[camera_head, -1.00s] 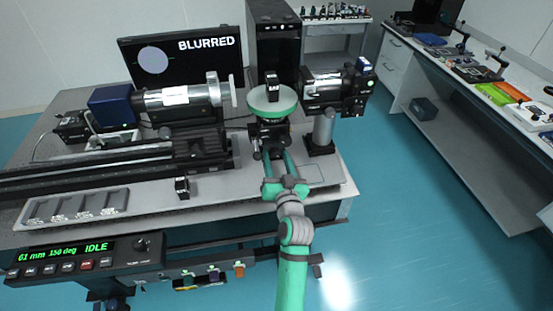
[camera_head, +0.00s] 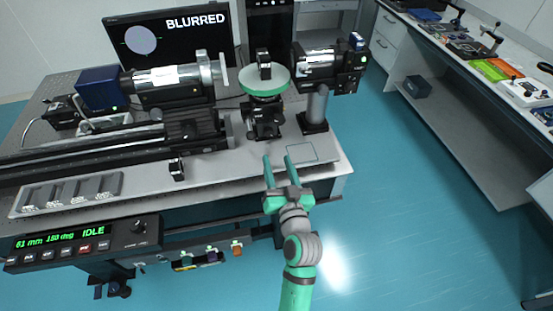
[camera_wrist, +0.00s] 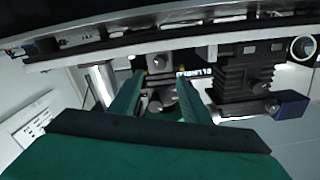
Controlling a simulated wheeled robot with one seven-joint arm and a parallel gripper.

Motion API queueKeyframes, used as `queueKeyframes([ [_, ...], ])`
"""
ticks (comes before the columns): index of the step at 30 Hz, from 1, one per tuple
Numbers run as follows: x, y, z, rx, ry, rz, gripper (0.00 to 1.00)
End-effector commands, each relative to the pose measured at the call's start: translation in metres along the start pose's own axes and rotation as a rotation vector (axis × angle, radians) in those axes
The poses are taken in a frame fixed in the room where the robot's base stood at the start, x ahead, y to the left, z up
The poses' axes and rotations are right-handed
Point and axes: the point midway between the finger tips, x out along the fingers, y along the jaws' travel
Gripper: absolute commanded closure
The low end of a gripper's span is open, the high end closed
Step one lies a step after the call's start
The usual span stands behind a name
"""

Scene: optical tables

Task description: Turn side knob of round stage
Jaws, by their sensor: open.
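The round stage (camera_head: 264,84) has a pale green disc top with a small black block (camera_head: 264,66) standing on it. Its black base (camera_head: 263,118) stands on the grey breadboard. Small knobs show low on the black mount between the fingers in the wrist view (camera_wrist: 160,97), but I cannot tell which one is the side knob. My gripper (camera_head: 278,162) is green, open and empty. In the head view its fingertips are in front of the stage base and apart from it, near the table's front edge. The monitor (camera_head: 168,42) reads BLURRED.
A black camera on a post (camera_head: 314,108) stands right of the stage. A lens barrel (camera_head: 172,82) and a long rail (camera_head: 90,155) lie left. A small black block (camera_head: 177,168) stands on the front board. A control box (camera_head: 82,243) reads IDLE. Open floor lies right.

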Motion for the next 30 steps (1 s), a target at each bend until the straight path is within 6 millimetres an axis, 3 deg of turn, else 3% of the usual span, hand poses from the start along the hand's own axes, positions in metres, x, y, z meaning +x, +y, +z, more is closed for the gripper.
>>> queueKeyframes([
  [17, 0.009, 0.000, -0.003, -0.102, 0.001, 0.001, 0.57],
  [23, 0.034, 0.000, -0.004, -0.100, 0.003, 0.001, 0.57],
  [30, 0.077, 0.001, -0.004, -0.099, 0.001, 0.000, 0.57],
])
